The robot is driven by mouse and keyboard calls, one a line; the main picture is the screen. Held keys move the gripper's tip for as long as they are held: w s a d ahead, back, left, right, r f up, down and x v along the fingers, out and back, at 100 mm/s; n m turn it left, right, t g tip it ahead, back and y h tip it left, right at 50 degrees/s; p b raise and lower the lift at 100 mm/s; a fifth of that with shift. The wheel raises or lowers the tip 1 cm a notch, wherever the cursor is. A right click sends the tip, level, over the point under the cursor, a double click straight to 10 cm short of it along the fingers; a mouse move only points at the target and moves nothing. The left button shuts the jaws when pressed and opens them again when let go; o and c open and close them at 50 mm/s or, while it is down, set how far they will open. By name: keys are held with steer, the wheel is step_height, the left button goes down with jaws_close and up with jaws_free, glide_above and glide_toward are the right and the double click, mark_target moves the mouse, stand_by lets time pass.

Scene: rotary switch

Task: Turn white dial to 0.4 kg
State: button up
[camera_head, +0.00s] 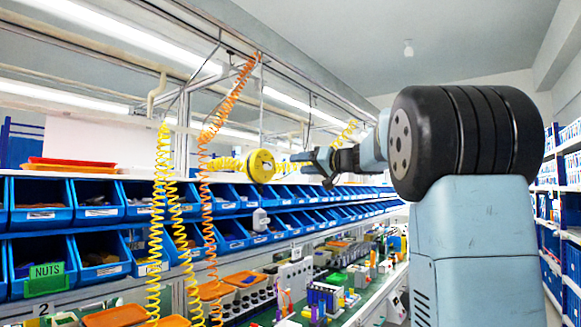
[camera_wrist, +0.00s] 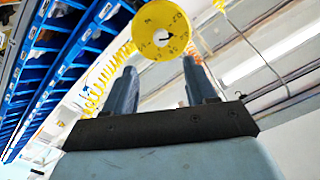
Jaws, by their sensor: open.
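A round yellow dial (camera_wrist: 160,28) with dark markings around its face and a small black mark near its middle shows at the top of the wrist view. In the head view it is a yellow disc (camera_head: 262,165) hanging among yellow coiled hoses. I cannot make out a white dial; the markings are too small to read surely. My gripper (camera_head: 311,164) is open, with its fingers to the right of the disc. In the wrist view my gripper (camera_wrist: 159,68) has its two fingers apart, below the dial, with nothing between them. Contact with the dial is not visible.
Yellow coiled hoses (camera_head: 161,220) and an orange coiled hose (camera_head: 205,195) hang on the left. Rows of blue bins (camera_head: 99,198) line the back. A cluttered green workbench (camera_head: 360,305) lies below. The space around my gripper looks mostly free.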

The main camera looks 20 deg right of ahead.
mark_target(270, 166)
steer(key=shift+v, duration=1.05)
steer(key=shift+n+h, duration=0.4)
steer(key=shift+n, duration=0.3)
steer(key=x, duration=1.4)
steer(key=shift+s+a+r, duration=0.2)
steer(key=shift+s+a, duration=0.05)
